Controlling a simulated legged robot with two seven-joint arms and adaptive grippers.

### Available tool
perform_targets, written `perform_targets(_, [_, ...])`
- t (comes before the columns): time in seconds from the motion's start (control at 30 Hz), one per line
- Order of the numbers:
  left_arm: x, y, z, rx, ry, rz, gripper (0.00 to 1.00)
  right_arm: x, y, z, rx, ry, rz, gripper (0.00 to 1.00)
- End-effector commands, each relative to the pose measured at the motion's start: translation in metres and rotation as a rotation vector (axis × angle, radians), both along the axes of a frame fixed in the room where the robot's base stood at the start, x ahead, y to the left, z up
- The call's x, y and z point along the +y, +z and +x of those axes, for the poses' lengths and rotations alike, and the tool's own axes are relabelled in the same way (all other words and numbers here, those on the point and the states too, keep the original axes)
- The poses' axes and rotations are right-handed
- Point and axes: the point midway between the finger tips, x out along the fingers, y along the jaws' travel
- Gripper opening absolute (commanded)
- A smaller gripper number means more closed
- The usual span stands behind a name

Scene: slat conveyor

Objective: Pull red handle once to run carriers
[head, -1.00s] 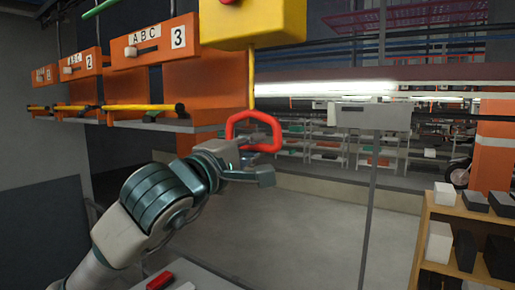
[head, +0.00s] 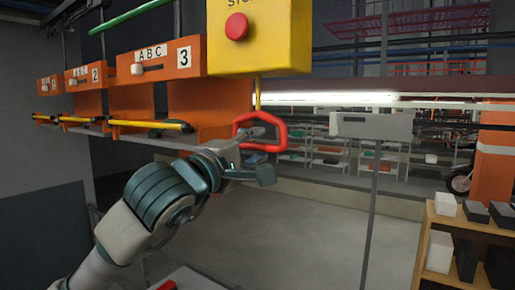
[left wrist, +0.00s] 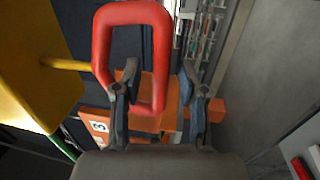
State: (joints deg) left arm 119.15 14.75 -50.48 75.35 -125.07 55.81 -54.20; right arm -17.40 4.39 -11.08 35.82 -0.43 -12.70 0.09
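The red handle (head: 281,138) is a closed loop hanging on a yellow cord (head: 258,95) under the yellow box (head: 262,50). In the left wrist view the handle (left wrist: 103,50) fills the upper middle. My left gripper (head: 262,162) is at the handle's lower part in the head view. Its two fingers (left wrist: 162,100) stand apart in the left wrist view, with the handle's right bar between them in the picture. I cannot tell whether either finger touches the bar. Orange carriers (head: 185,95) marked with numbers hang in a row at the left. My right gripper is not in view.
A red button (head: 237,27) sits on the yellow box's face. A thin grey post with a plate (head: 372,125) stands right of the handle. A wooden shelf (head: 430,235) with black and white blocks is at the lower right. Floor between is clear.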

Motion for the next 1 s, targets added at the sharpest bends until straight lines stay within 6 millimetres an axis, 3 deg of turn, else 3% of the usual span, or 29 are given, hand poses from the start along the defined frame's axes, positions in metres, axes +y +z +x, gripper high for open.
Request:
perform_targets(0.17, [-0.001,-0.002,-0.004,-0.001,-0.001,0.002,0.42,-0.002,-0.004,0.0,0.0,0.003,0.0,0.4])
perform_targets(0.7, [0.04,-0.014,-0.059,-0.001,-0.001,0.001,0.42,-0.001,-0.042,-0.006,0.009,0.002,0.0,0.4])
perform_targets(1.0, [0.049,-0.014,-0.072,0.0,-0.002,0.003,0.42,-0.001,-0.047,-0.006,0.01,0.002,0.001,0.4])
